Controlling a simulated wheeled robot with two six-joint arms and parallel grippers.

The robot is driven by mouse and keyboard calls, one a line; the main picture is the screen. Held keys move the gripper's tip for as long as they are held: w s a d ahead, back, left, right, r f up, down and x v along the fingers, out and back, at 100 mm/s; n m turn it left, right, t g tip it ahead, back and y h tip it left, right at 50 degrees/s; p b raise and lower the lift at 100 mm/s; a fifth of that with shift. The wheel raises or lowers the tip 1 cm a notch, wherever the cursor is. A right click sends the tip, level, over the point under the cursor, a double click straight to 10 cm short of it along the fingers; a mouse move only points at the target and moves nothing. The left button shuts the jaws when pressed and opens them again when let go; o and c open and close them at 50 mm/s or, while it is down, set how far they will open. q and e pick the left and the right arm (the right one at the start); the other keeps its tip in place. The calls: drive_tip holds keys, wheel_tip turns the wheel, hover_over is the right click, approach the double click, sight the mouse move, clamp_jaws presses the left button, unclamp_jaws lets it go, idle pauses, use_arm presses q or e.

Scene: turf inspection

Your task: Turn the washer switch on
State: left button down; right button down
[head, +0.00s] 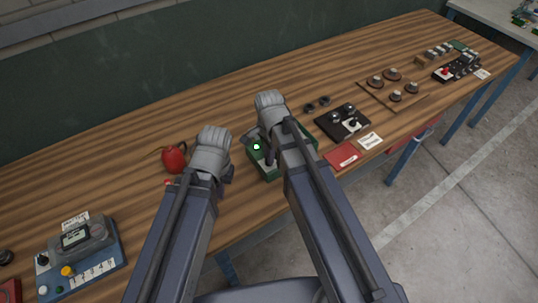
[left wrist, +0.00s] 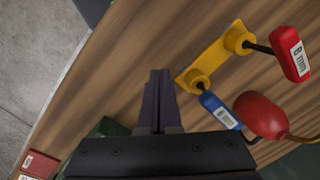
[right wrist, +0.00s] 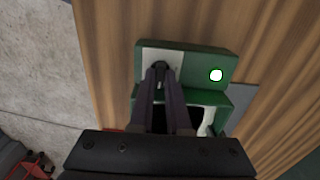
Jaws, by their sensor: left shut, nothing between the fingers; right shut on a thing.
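The washer switch is a green box (head: 267,174) on the wooden table, partly hidden behind my right arm in the head view. A green lamp (head: 256,147) glows on it. In the right wrist view the box (right wrist: 196,54) shows a pale plate, a dark switch knob (right wrist: 161,66) and the lit lamp (right wrist: 216,76). My right gripper (right wrist: 160,72) is shut on the knob; it also shows in the head view (head: 270,160). My left gripper (left wrist: 158,76) is shut and empty above the table, left of the box in the head view (head: 228,178).
A red rounded object (head: 174,158) lies left of my left gripper. A blue device with a meter (head: 80,262) stands at the front left. A black panel (head: 342,122) and a red card (head: 343,156) lie right of the box. Bare table runs along the back.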

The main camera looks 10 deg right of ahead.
idle(0.4)
drive_tip(key=c, duration=1.2)
unclamp_jaws()
drive_tip(key=shift+o, duration=0.2)
use_arm(q)
drive_tip(key=shift+r, duration=0.1)
use_arm(e)
drive_tip(key=shift+r, duration=0.1)
